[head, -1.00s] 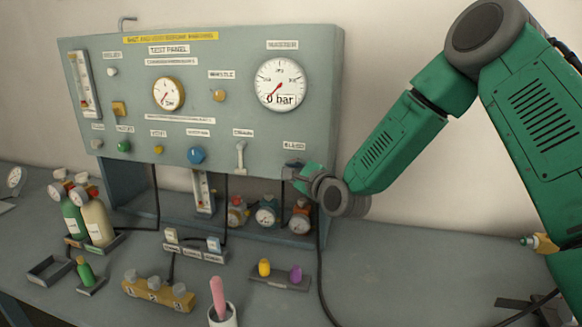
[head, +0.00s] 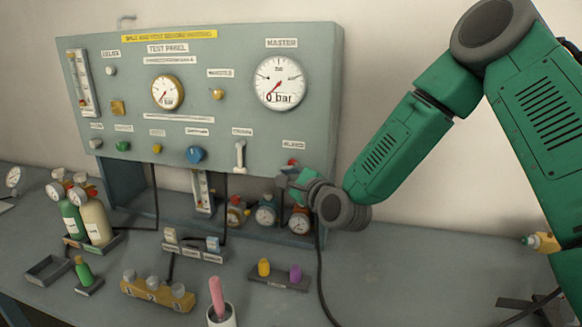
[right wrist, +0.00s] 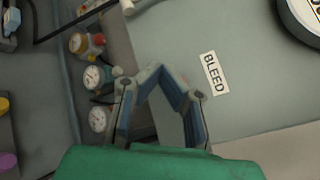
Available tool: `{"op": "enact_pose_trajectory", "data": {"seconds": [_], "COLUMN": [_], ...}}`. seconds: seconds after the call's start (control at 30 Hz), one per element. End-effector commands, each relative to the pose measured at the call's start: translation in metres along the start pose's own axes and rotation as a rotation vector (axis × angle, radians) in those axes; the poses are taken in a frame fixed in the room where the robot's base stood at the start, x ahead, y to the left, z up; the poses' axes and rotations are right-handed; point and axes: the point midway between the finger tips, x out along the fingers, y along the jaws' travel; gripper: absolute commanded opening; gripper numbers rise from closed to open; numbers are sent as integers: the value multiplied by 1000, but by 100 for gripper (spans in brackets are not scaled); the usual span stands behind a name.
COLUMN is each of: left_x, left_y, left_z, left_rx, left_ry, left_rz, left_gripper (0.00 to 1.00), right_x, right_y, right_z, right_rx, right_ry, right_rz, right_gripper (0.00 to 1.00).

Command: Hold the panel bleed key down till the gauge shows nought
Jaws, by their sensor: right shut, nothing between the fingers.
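The bleed key (head: 292,162) shows as a small red spot under the BLEED label at the panel's lower right. In the right wrist view the BLEED label (right wrist: 214,73) is plain, but I cannot make out the key there. My right gripper (head: 285,179) is just below the key, apart from it as far as I can tell. Its fingertips (right wrist: 160,70) meet in the right wrist view, shut and empty. My left gripper is not in view.
The grey-green test panel (head: 225,130) carries a smaller gauge (head: 168,92), a blue knob (head: 196,154) and a white lever (head: 240,155). Small regulators (head: 265,216) stand beneath it near my gripper.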

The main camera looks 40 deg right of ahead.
Motion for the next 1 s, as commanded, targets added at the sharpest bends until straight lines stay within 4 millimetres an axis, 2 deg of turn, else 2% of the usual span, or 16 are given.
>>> {"op": "enact_pose_trajectory", "data": {"seconds": [0.33,1.0], "left_x": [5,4], "left_y": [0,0], "left_z": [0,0], "left_rx": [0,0], "left_ry": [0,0], "left_rz": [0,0], "left_gripper": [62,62], "right_x": [-20,-21], "right_y": [15,15], "right_z": [14,15], "right_rx": [0,0], "right_ry": [-1,0], "right_rz": [1,0], "right_gripper": [0,0]}}
